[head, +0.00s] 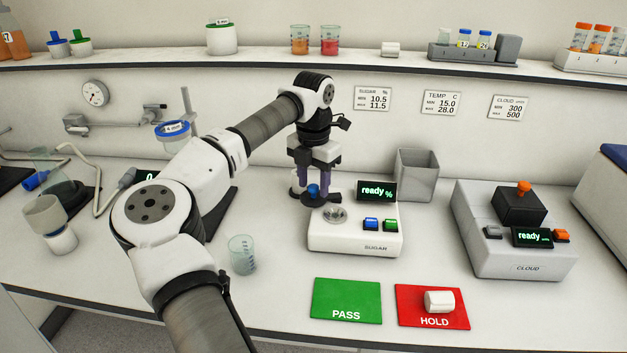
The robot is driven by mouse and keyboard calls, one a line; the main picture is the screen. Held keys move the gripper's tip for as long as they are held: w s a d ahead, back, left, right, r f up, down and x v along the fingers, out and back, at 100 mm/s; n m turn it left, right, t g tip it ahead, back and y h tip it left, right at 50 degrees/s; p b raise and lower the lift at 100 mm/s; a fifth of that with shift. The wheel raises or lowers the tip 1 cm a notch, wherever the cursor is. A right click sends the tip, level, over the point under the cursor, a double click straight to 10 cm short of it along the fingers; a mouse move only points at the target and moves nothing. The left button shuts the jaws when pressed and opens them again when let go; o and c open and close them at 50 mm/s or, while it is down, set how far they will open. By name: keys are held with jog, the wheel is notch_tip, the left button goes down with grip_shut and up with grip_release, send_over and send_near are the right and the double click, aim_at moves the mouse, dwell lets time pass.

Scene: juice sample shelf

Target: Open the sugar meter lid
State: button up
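The white sugar meter (352,243) stands on the bench with its screen (376,191) reading "ready %". Its round metal well (335,214) shows uncovered. The dark lid with a blue knob (313,191) sits at the meter's back left, beside the well rather than over it. My gripper (313,183) points down at the lid, its purple fingers apart on either side of the knob. I see a gap between the fingers and the knob; whether either finger touches it I cannot tell.
A grey bin (417,175) stands behind right of the meter, and the cloud meter (515,245) stands further right. A clear beaker (242,254) stands at the left. The green PASS mat (346,298) and red HOLD mat (410,314), bearing a white cup (439,301), lie in front.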

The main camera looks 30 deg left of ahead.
aim_at(314, 186)
jog(key=shift+r, duration=0.1)
notch_tip(314, 186, up, 14)
jog(key=b, duration=0.2)
jog(key=shift+f, duration=0.2)
dwell(0.6)
